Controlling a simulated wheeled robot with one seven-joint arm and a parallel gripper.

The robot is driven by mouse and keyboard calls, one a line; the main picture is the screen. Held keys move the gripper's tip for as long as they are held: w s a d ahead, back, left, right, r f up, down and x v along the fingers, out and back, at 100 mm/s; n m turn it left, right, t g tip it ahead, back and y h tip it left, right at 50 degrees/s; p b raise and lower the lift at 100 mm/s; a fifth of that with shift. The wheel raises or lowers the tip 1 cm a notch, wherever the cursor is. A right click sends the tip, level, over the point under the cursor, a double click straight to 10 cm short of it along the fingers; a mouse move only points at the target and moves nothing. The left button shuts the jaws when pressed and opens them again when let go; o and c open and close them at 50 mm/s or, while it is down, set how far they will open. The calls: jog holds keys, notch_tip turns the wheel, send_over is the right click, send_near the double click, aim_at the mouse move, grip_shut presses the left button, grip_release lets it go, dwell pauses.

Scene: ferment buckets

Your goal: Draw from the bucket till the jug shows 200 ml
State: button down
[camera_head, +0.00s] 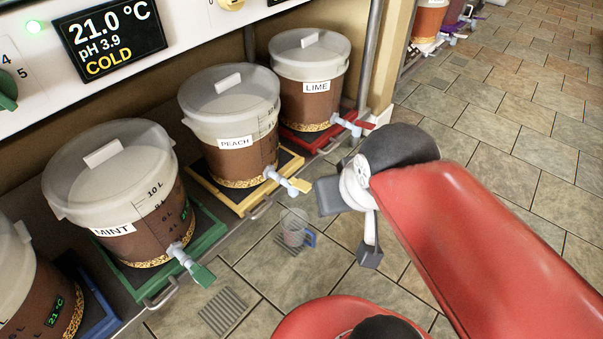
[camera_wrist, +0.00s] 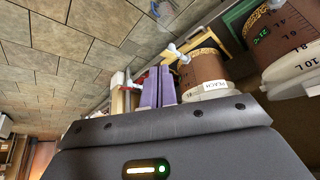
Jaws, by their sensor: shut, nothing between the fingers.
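The clear measuring jug (camera_head: 294,229) with a blue handle stands upright on a floor grate, just below and in front of the tap of the PEACH bucket (camera_head: 231,115). Its level is too small to read. The PEACH tap (camera_head: 301,186) has a yellow handle; I cannot tell whether it is open. In the head view, my gripper hangs in front of the buckets, right of the PEACH tap and the jug. In the wrist view my gripper (camera_wrist: 158,72) is shut and empty, its fingers close together. The PEACH bucket (camera_wrist: 202,77) shows beyond it.
The MINT bucket (camera_head: 125,205) with a green tap handle and the LIME bucket (camera_head: 310,85) with a red one flank PEACH. A partly cut-off bucket (camera_head: 30,285) stands lower left. A display panel (camera_head: 108,38) hangs above. Tiled floor (camera_head: 510,130) lies clear at right.

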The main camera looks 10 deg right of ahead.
jog(key=w+r+n+g+h+p, duration=0.1)
jog(key=w+n+g+p, duration=0.1)
jog(key=w+n, duration=0.55)
jog(key=n+g+p, duration=0.4)
jog(key=n+g, duration=0.1)
jog(key=n, duration=1.3)
send_over(305, 186)
jog(key=w+a, duration=0.1)
jog(key=w, duration=0.1)
notch_tip(305, 186, down, 10)
jog(key=shift+a+f, duration=0.2)
jog(key=shift+f, duration=0.05)
jog(key=shift+s, duration=0.1)
jog(key=f, duration=0.3)
jog(key=s+f+b, duration=0.1)
jog(key=f, duration=0.2)
jog(key=d+f+b, duration=0.1)
jog(key=f, duration=0.3)
jog(key=shift+s, duration=0.2)
jog(key=shift+r, duration=0.1)
